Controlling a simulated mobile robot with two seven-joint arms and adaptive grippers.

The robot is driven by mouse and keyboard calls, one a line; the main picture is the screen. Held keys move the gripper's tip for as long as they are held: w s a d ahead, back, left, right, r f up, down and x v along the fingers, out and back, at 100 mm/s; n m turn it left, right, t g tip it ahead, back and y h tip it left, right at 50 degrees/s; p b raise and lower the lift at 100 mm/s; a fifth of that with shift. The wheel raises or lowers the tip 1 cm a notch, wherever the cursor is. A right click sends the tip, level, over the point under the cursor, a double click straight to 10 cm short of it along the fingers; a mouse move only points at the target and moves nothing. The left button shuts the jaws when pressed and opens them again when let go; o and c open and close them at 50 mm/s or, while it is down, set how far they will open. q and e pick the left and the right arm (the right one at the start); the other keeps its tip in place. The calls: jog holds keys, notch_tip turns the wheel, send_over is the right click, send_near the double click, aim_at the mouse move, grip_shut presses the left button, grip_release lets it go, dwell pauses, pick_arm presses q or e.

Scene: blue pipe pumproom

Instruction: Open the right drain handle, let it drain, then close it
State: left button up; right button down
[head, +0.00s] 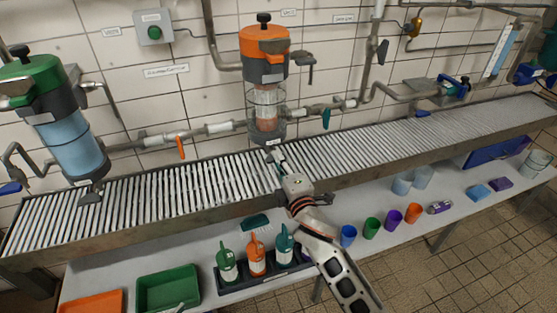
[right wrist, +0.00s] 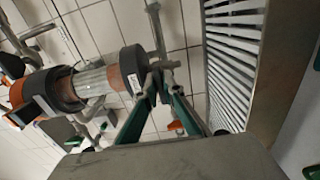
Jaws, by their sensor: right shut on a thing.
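The right filter (head: 264,80) has an orange head, a clear body and a dark bottom cap, and hangs on the wall above the grated trough (head: 380,130). In the right wrist view the filter (right wrist: 95,80) lies sideways, its dark bottom cap (right wrist: 133,70) close to my fingers. My right gripper (head: 273,158) is at the drain under this cap. It also shows in the right wrist view (right wrist: 161,72), its green-sided fingers shut on the small drain handle. The fingers hide most of the handle, so its angle cannot be told. No flowing water can be made out. My left gripper is not in view.
The left filter (head: 62,125) with a green head stands over the trough's left end. An orange valve lever (head: 181,148) and a teal one (head: 326,118) sit on pipes beside the right filter. Spray bottles (head: 257,258) and cups (head: 392,218) stand on the lower shelf.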

dwell(0.4)
jog(key=c, duration=2.2)
grip_release()
jog(key=v, duration=1.2)
